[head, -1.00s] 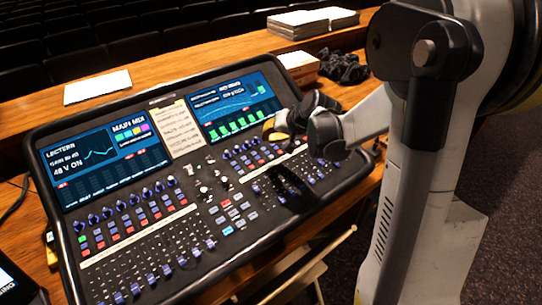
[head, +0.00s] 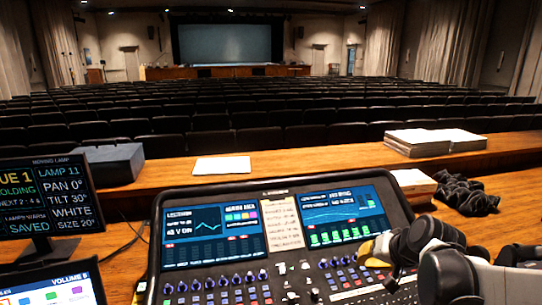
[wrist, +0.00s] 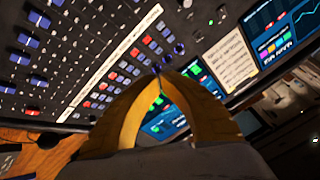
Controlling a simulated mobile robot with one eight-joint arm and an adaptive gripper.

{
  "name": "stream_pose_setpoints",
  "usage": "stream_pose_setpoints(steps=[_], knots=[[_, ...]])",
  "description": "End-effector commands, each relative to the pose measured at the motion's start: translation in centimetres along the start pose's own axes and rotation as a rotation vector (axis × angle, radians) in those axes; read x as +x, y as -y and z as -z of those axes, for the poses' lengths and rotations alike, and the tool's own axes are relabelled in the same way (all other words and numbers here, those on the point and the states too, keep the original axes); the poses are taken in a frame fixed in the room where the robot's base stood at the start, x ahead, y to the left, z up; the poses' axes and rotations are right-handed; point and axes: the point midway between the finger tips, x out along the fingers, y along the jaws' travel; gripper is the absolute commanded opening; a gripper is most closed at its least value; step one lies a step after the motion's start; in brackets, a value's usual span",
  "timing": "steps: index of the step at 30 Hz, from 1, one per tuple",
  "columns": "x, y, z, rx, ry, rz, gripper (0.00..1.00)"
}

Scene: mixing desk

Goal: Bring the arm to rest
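My gripper (wrist: 159,72) shows in the wrist view with its two yellow-orange fingers curving together until their tips meet. Nothing is held between them. The mixing desk (wrist: 45,75) lies beyond the fingertips, with faders, coloured buttons and lit screens. In the head view my arm comes in at the lower right, over the right part of the mixing desk (head: 156,245).
A wooden counter (head: 290,163) runs behind the desk. On it are a white sheet (head: 222,167), paper stacks (head: 432,138), a dark crumpled cloth or cable (head: 466,194) and a dark box (head: 114,163). A monitor (head: 45,205) stands left. Rows of seats (head: 250,118) lie beyond.

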Motion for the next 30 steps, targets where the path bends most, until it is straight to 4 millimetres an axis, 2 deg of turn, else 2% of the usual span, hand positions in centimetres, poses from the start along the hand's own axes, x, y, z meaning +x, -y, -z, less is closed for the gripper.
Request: stream_pose_setpoints(steps=[1, 6, 12, 15, 21, 30], knots=[[-1.7, 1.1, -1.4, -0.035, 0.008, -0.012, 0.0], [-6.3, 3.2, -5.7, -0.147, 0.021, -0.062, 0.0], [-10.7, 3.8, -11.2, -0.28, 0.026, -0.116, 0.0], [-12.0, 3.6, -13.4, -0.335, 0.025, -0.137, 0.0], [-13.3, 3.1, -15.7, -0.396, 0.02, -0.161, 0.0], [-13.5, 3.0, -16.0, -0.405, 0.018, -0.166, 0.0]])
